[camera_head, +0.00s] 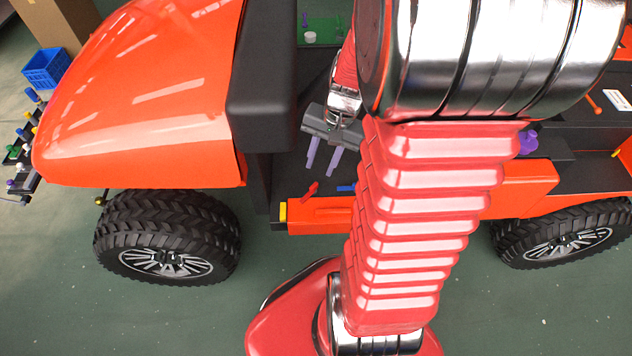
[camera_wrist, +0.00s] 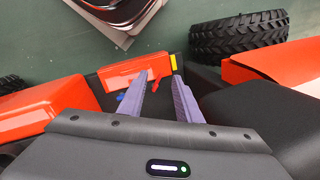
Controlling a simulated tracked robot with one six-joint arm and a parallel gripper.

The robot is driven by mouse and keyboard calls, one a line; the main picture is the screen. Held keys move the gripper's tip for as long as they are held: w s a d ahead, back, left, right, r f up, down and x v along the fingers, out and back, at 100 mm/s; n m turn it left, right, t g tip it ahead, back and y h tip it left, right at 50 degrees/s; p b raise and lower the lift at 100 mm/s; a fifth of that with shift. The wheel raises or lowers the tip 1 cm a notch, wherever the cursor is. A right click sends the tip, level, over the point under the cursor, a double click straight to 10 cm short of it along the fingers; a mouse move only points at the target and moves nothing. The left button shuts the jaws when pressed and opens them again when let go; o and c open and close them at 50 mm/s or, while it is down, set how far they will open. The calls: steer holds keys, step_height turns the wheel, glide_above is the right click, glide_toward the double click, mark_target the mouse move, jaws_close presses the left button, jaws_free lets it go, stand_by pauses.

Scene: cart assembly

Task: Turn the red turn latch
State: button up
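The red turn latch (camera_head: 310,190) is a small red handle on the dark cart floor, beside the orange side panel, in the head view. In the wrist view the latch (camera_wrist: 156,81) shows in the gap between the fingertips. My gripper (camera_head: 320,174) has two purple fingers that point down towards the latch. It is open and empty, with its tips just above the latch in the head view. The fingers also show apart in the wrist view (camera_wrist: 159,73). I cannot tell the exact height of the tips above the latch.
A blue piece (camera_head: 346,188) lies right of the latch, and a yellow block (camera_head: 283,212) sits on the panel's left end. The orange side panel (camera_head: 322,215) runs in front. A black upright part (camera_head: 262,100) and orange hood (camera_head: 140,100) stand left.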

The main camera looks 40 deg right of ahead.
steer(key=s+a+r+n+t+h, duration=0.1)
steer(key=s+a+r+n+t, duration=0.1)
steer(key=a+r+n, duration=0.3)
steer(key=s+a+r+n+t+h, duration=0.1)
steer(key=s+a+r+n+t, duration=0.1)
steer(key=a+r+n, duration=0.4)
steer(key=s+a+r, duration=0.1)
steer(key=a+r, duration=0.4)
steer(key=r, duration=0.2)
steer(key=shift+s+a+r, duration=0.15)
steer(key=shift+a+r, duration=0.05)
steer(key=shift+a, duration=0.05)
steer(key=shift+a, duration=0.1)
